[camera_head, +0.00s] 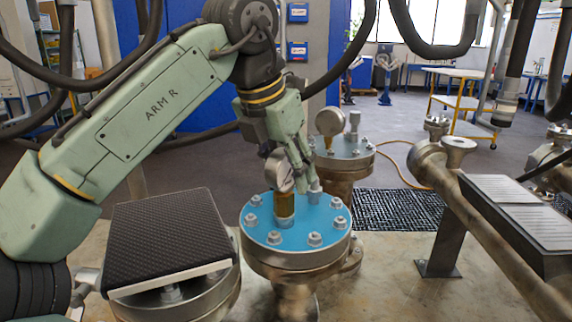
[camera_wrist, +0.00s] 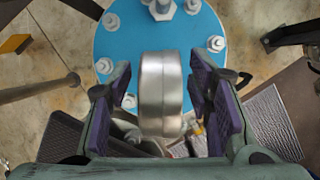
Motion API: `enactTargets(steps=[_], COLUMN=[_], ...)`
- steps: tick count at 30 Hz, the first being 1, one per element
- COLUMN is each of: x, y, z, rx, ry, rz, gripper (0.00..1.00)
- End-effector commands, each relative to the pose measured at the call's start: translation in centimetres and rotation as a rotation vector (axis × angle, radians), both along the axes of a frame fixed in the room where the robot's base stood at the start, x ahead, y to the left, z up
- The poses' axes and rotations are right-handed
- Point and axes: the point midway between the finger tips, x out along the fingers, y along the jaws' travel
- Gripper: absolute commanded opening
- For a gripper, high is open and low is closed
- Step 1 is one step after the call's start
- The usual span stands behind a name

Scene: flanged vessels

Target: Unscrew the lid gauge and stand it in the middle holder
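The lid gauge (camera_head: 280,172), a round silver dial on a brass stem (camera_head: 284,203), stands upright on the blue lid (camera_head: 262,228) of the front vessel. My gripper (camera_head: 298,172) is over the lid at the gauge and partly covers it. In the wrist view the gauge (camera_wrist: 160,92) shows edge-on as a silver cylinder between the purple pads of my gripper (camera_wrist: 163,95). A narrow gap shows on each side, so the fingers are open around it. The stem is hidden there. I cannot identify a middle holder in either view.
Bolts ring the blue lid, and a silver fitting (camera_head: 314,192) stands beside the gauge. A second vessel (camera_head: 345,150) with its own gauge (camera_head: 330,122) is behind. A black textured pad (camera_head: 165,240) is at left. A pipe (camera_head: 480,215) and grey-topped bench (camera_head: 510,205) are at right.

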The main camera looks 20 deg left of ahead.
Motion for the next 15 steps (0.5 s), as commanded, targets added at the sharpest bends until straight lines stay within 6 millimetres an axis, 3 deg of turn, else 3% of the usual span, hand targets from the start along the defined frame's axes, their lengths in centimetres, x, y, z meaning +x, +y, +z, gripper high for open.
enactTargets(steps=[15], x=[0.00], y=[0.01], z=[0.04], rx=[0.000], ry=[0.000], rz=[0.000], gripper=[0.12])
